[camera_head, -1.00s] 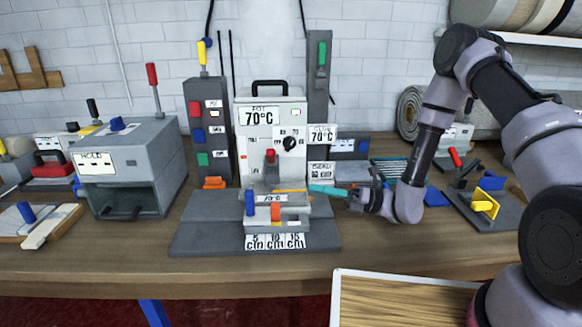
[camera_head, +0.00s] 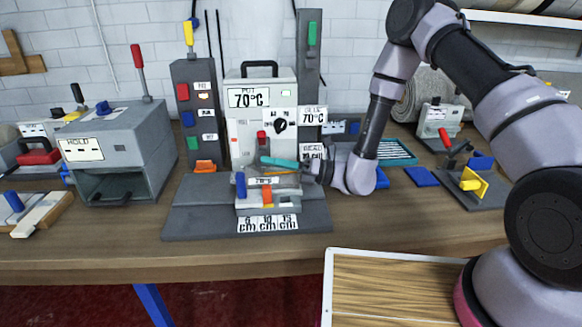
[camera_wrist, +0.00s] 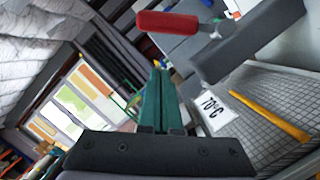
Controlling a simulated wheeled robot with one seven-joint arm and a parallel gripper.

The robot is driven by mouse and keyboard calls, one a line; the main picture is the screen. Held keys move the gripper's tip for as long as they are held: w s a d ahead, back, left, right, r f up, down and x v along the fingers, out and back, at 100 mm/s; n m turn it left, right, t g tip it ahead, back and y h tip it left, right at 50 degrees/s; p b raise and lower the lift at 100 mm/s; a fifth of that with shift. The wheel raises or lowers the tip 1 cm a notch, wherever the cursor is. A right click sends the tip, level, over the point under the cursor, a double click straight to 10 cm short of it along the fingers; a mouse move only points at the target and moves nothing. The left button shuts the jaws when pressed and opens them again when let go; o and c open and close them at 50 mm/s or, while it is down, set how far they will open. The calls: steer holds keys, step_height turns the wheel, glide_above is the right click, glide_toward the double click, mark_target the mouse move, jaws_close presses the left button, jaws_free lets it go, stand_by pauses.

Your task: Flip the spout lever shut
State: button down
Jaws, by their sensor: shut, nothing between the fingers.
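The white glue pot (camera_head: 283,100), labelled 70°C, stands on a grey base at the middle of the bench. A red-handled lever (camera_head: 262,138) sticks up at the front of the pot; I take it as the spout lever. In the wrist view its red handle (camera_wrist: 167,23) lies nearly level at the top, joined to a grey metal part. My gripper (camera_head: 264,160) is shut and empty, its teal fingers pointing left just below the lever. In the wrist view the shut fingers (camera_wrist: 157,73) end below the red handle, apparently apart from it.
Below the fingers is a grey block with a small 70°C label (camera_wrist: 212,108) and a yellow strip (camera_wrist: 270,115). A grey box labelled HOLD (camera_head: 119,150) stands left. A switch column (camera_head: 195,120) stands beside the pot. A yellow-handled clamp (camera_head: 474,183) is at right.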

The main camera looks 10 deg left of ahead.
steer(key=shift+w+a+r, duration=0.15)
steer(key=shift+w+r, duration=1.1)
steer(key=shift+w, duration=0.05)
steer(key=shift+w+r+m+t, duration=0.15)
steer(key=shift+r+m+t, duration=0.25)
steer(key=shift+m, duration=0.4)
steer(key=w+r+m, duration=0.1)
steer(key=m, duration=0.1)
steer(key=w+r+m+h, duration=0.1)
steer(key=m, duration=0.1)
steer(key=w+a+r+m, duration=0.1)
steer(key=m, duration=0.2)
steer(key=shift+w+r+t+h, duration=0.2)
steer(key=shift+w+t+h, duration=0.1)
steer(key=shift+h, duration=0.1)
steer(key=shift+w, duration=0.1)
